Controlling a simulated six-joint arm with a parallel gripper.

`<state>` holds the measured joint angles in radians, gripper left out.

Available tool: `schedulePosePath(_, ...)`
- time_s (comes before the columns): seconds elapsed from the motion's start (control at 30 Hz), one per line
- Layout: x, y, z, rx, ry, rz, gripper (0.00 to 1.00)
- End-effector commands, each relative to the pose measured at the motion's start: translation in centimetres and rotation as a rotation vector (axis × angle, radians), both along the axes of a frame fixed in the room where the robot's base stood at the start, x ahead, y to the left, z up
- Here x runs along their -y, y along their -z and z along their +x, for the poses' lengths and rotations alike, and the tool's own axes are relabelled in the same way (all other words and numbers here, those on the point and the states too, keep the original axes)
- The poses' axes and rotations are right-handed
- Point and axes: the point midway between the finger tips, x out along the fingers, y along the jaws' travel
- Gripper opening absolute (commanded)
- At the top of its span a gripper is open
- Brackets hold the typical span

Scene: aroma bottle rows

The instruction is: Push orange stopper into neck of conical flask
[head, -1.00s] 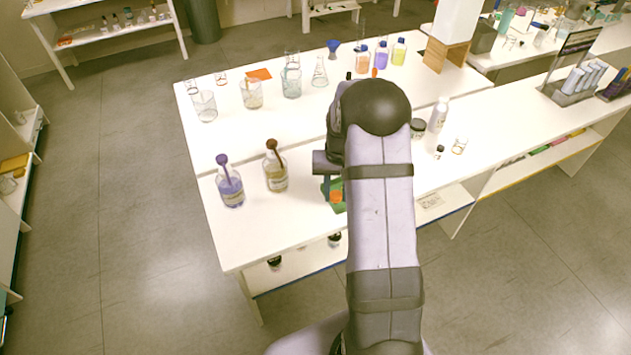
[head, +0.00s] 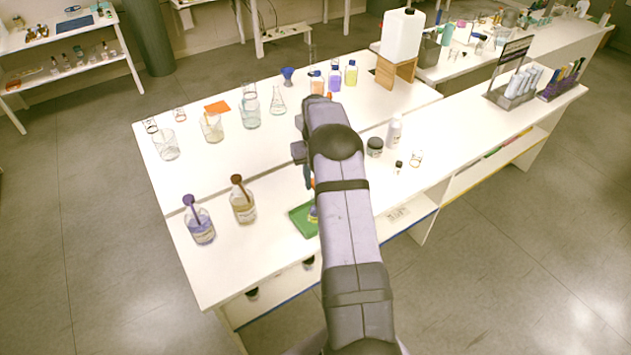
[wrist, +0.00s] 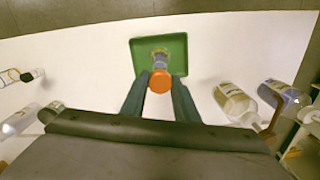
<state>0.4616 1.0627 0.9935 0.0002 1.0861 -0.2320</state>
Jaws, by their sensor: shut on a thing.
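The orange stopper (wrist: 160,81) is between the two fingertips of my gripper (wrist: 160,86), which is shut on it. A bit of orange also shows beside my arm in the head view (head: 313,182). A glassy piece (wrist: 160,60) with yellow and blue tints shows just beyond the stopper, over the green tray (wrist: 177,44). Whether it touches the stopper is unclear. In the head view the green tray (head: 301,221) is partly hidden by my arm. A clear conical flask (head: 278,101) stands upright on the back part of the bench, well apart from my gripper.
A purple bottle (head: 200,225) and a brownish bottle (head: 242,205) stand left of the tray. A white bottle (head: 395,131) and dark jar (head: 375,147) stand right of my arm.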

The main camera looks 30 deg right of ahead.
Motion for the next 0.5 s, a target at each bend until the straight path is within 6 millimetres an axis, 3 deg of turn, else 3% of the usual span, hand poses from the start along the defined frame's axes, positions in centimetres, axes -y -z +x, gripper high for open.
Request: schedulePosePath(0.5,0.0,1.2,0.0,0.0,-0.006,0.0,0.11)
